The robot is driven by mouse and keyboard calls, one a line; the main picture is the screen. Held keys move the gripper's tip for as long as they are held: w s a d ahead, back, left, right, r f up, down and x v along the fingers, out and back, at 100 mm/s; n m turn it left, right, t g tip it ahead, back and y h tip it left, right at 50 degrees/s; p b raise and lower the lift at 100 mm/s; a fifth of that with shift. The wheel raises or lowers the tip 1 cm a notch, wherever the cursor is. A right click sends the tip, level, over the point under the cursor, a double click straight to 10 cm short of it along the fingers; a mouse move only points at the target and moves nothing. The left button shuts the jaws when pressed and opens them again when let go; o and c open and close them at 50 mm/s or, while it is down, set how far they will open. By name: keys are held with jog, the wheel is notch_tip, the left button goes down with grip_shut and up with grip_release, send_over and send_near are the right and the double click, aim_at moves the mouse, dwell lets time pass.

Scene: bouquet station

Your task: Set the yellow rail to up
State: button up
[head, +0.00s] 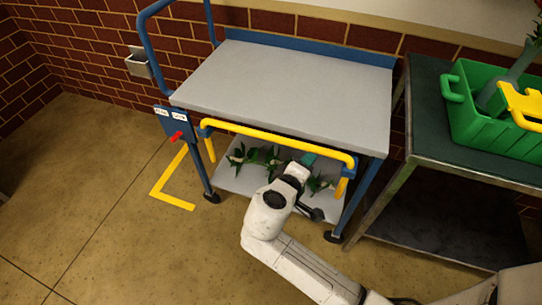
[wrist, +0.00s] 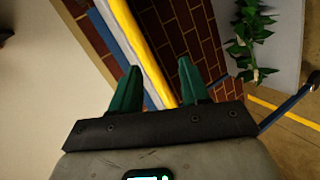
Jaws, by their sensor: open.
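The yellow rail (head: 275,138) is a long bar with bent ends along the front of the blue cart, just below the front edge of its grey top. My gripper (head: 307,160) is close to the right half of the rail, partly hidden by my wrist. In the wrist view, my gripper (wrist: 158,66) is open with two green fingers. The rail (wrist: 143,48) runs slantwise through the gap between them; I cannot tell whether either finger touches it.
A blue panel (head: 170,121) with a red lever (head: 177,136) and two white labels is on the cart's left post. Leafy flowers (head: 254,158) lie on the lower shelf. At right, a dark table (head: 432,136) holds a green crate (head: 480,125). The cart's grey top (head: 290,85) is bare.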

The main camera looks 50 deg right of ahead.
jog(key=w+a+f+n+t+h+b, duration=0.1)
jog(key=w+f+h+b, duration=0.2)
jog(key=w+b, duration=0.15)
jog(key=n+t+h+b, duration=0.3)
jog(key=t+b, duration=0.1)
jog(key=b, duration=0.3)
send_near(272, 138)
jog(key=x, duration=0.7)
jog(key=f+x, duration=0.1)
jog(key=x, duration=0.2)
jog(key=shift+w+d+r, duration=0.1)
jog(key=shift+w+d, duration=0.1)
jog(key=shift+d, duration=0.05)
grip_shut()
